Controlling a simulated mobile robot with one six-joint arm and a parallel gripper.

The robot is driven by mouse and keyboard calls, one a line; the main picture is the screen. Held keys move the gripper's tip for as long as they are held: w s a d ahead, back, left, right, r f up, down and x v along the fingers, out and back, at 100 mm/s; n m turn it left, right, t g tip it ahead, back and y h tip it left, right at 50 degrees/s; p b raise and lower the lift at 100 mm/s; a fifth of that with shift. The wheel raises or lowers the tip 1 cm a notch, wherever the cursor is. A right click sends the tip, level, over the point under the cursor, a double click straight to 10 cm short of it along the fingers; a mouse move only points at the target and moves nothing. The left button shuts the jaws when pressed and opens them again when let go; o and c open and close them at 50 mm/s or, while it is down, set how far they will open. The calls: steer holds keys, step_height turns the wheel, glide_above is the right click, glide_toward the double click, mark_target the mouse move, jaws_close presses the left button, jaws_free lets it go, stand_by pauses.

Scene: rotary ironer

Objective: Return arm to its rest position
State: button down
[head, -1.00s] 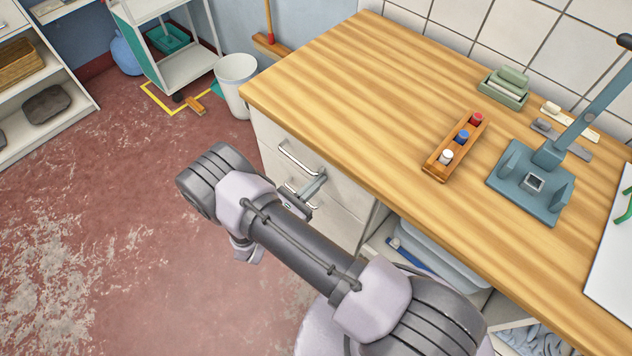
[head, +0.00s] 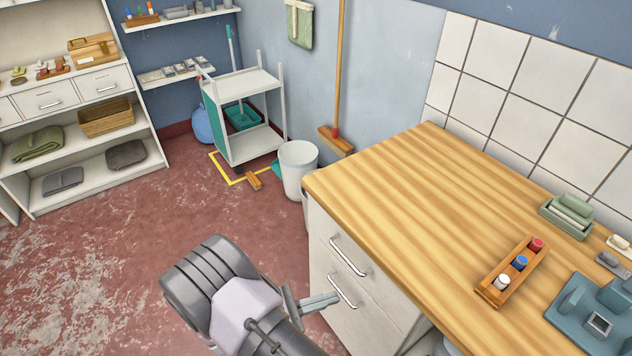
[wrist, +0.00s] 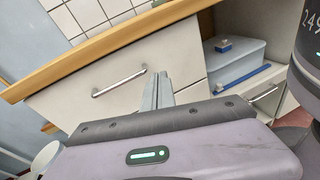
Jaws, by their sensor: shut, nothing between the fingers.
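My gripper shows in the head view (head: 322,302) at the bottom centre, in front of the counter's white drawers. It also shows in the wrist view (wrist: 163,78), its two grey fingers together with nothing between them. The fingers point toward the drawer fronts; I cannot tell the exact distance. My arm is folded at the bottom of the head view, its lower part out of frame. The upper drawer (head: 333,222) and the drawer under it look shut, each with a metal bar handle.
The wooden counter (head: 420,190) bears a wooden rack (head: 492,288) of coloured-capped bottles, a green tray (head: 566,222) and a blue-grey press (head: 592,318). A white bin (head: 297,170) and a trolley (head: 243,90) stand behind. The red floor at left is open.

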steer(key=s+d+r+m+y, duration=0.2)
steer(key=s+r+m+y, duration=0.2)
steer(key=r+m, duration=0.4)
steer(key=s+d+r+m+y, duration=0.2)
steer(key=s+r+m+y, duration=0.2)
steer(key=r+m+y, duration=0.3)
steer(key=s+d+r+m+y, duration=0.2)
steer(key=s+r+m+y, duration=0.2)
steer(key=r+m, duration=0.5)
step_height(320, 180, up, 6)
steer(key=shift+s+d+r+m+y, duration=0.25)
steer(key=shift+d+m+y, duration=0.15)
steer(key=shift+y, duration=0.8)
